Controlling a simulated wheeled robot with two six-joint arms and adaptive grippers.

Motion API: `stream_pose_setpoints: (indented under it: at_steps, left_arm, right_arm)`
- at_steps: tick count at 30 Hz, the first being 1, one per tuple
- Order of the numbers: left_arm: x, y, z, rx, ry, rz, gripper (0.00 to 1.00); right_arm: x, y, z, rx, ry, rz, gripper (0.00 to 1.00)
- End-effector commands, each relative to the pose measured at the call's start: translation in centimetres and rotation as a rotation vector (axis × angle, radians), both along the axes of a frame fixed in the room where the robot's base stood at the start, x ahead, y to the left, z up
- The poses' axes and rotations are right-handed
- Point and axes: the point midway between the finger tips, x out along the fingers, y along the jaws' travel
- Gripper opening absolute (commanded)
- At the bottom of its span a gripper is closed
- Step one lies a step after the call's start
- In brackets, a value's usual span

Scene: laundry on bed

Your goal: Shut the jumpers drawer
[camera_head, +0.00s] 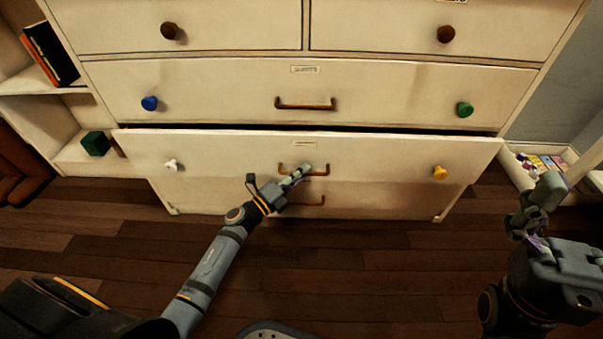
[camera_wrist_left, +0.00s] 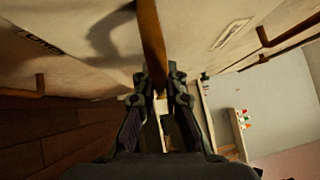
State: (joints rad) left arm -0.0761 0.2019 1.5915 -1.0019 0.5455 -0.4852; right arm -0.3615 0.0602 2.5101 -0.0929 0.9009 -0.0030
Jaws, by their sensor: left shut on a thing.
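The pale drawer (camera_head: 230,157) in the third row stands out a little from the chest, with a dark gap along its top edge. Its small label (camera_head: 304,143) is too small to read; I cannot confirm that it says jumpers. It has a bar handle (camera_head: 285,168), a white knob at left and a yellow knob at right. My left gripper (camera_head: 301,172) is at this handle. In the left wrist view its fingers (camera_wrist_left: 160,95) are shut on the brown bar (camera_wrist_left: 150,40). My right gripper (camera_head: 538,205) is raised at the right, away from the chest; its finger opening is unclear.
The drawer above (camera_head: 220,90), with blue and green knobs, looks closed. A lower drawer's handle (camera_head: 315,200) shows beneath the open one. A shelf with books (camera_head: 50,50) and a green box (camera_head: 95,143) stands at left. Dark wooden floor (camera_head: 370,260) in front is largely clear.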

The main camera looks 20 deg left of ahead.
Motion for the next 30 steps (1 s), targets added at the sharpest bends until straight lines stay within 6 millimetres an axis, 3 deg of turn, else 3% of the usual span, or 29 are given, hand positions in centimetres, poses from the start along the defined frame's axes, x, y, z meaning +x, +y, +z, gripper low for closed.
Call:
stream_pose_setpoints:
  at_steps: [9,19,20,24,30]
  left_arm:
    - [3.7,1.1,-0.1,0.0,-0.001,0.002,0.0]
    - [4.2,1.3,0.1,0.0,0.0,0.005,0.0]
    - [4.2,1.3,0.1,0.0,0.0,0.006,0.14]
    - [4.1,1.3,0.0,0.001,0.0,0.004,0.33]
    - [4.1,1.2,0.0,0.0,0.001,0.002,0.34]
  right_arm:
    - [0.0,0.0,-0.5,-0.002,0.001,-0.002,1.0]
    - [0.0,0.1,-0.5,-0.003,0.001,-0.002,1.0]
    - [0.0,0.1,-0.5,-0.003,0.001,-0.002,1.0]
    - [0.0,0.1,-0.5,-0.003,0.001,-0.002,1.0]
    - [0.0,0.0,-0.5,-0.002,0.001,-0.002,1.0]
